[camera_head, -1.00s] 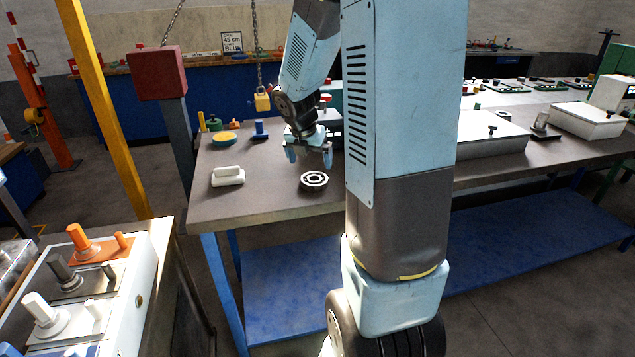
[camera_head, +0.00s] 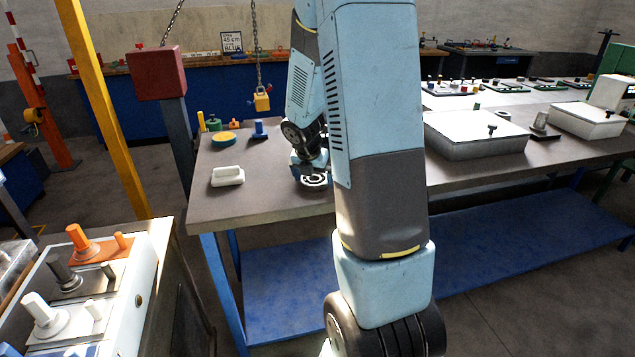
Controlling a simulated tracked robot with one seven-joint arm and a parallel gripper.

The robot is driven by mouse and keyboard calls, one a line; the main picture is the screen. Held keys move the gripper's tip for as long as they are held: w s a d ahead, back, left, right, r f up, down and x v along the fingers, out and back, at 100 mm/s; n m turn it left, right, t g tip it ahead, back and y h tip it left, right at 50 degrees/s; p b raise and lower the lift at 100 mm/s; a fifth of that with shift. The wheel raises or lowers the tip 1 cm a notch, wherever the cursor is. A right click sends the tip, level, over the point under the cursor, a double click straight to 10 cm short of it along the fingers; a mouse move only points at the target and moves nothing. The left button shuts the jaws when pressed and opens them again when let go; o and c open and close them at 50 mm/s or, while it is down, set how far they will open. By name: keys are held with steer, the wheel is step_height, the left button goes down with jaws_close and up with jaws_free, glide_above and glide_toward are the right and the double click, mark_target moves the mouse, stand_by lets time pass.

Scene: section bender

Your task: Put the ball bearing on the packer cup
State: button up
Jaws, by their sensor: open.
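The ball bearing (camera_head: 315,183), a pale ring with a dark inner ring, lies flat on the grey-brown workbench top, left of my upper arm. My gripper (camera_head: 312,176) points down right at the bearing, its fingers partly hiding the bearing's far side. It is open; I cannot tell whether the fingers touch the bearing. I cannot tell for sure which thing is the packer cup.
The workbench (camera_head: 255,205) has free room left of the bearing. A blue piece (camera_head: 260,130) stands at its back edge. A yellow block (camera_head: 262,102) hangs on a chain behind. White boxes (camera_head: 475,133) stand on the right. A red-topped post (camera_head: 157,72) rises at the left.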

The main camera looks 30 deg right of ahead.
steer(key=shift+r, duration=0.15)
steer(key=c, duration=1.3)
